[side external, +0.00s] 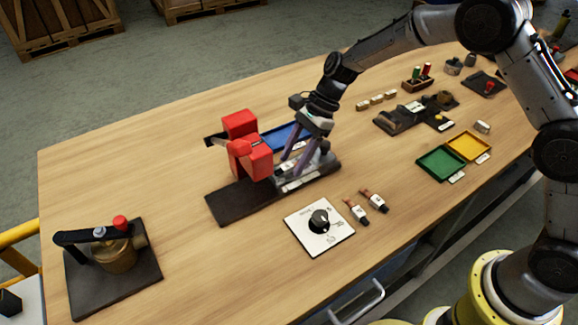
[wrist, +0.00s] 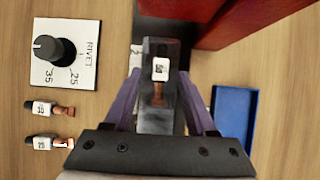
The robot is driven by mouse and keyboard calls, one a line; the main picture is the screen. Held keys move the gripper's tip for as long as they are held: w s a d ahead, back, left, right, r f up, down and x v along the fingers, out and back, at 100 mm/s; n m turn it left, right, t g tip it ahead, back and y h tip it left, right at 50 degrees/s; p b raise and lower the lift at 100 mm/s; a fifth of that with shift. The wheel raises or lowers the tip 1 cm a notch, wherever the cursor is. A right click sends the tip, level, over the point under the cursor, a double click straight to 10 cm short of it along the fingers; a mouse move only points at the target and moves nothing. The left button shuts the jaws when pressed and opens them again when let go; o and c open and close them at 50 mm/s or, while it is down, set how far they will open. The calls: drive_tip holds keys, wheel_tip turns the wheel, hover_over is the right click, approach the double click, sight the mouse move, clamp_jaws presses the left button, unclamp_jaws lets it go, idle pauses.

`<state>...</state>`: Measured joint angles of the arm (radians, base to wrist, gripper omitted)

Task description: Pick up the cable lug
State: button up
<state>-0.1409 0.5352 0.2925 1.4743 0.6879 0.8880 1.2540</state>
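In the wrist view, a copper cable lug (wrist: 158,92) with a white label lies on a grey metal block (wrist: 157,123), between my fingers. My gripper (wrist: 160,82) is open, with one purple finger on each side of the block. I see no clear contact with the lug. In the side view, my gripper (side external: 292,164) points down at the grey end of the red press (side external: 246,148). Two more labelled copper lugs lie side by side on the table, the near one (side external: 356,210) and the far one (side external: 374,200). They also show at the wrist view's left.
The press stands on a dark base (side external: 238,201), with a blue tray (side external: 278,136) behind it. A dial plate (side external: 301,233) lies in front. Green (side external: 440,162) and yellow (side external: 467,147) trays sit to the right. A clamp fixture (side external: 112,254) stands at the left.

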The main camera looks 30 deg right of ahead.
sight(283, 167)
clamp_jaws()
drive_tip(key=shift+r, duration=0.1)
drive_tip(key=shift+r, duration=0.45)
wheel_tip(283, 167, up, 2)
drive_tip(key=shift+r, duration=0.2)
drive_tip(key=s+d+r, duration=0.5)
drive_tip(key=s+r, duration=0.4)
drive_tip(key=s, duration=0.4)
drive_tip(key=shift+r, duration=0.25)
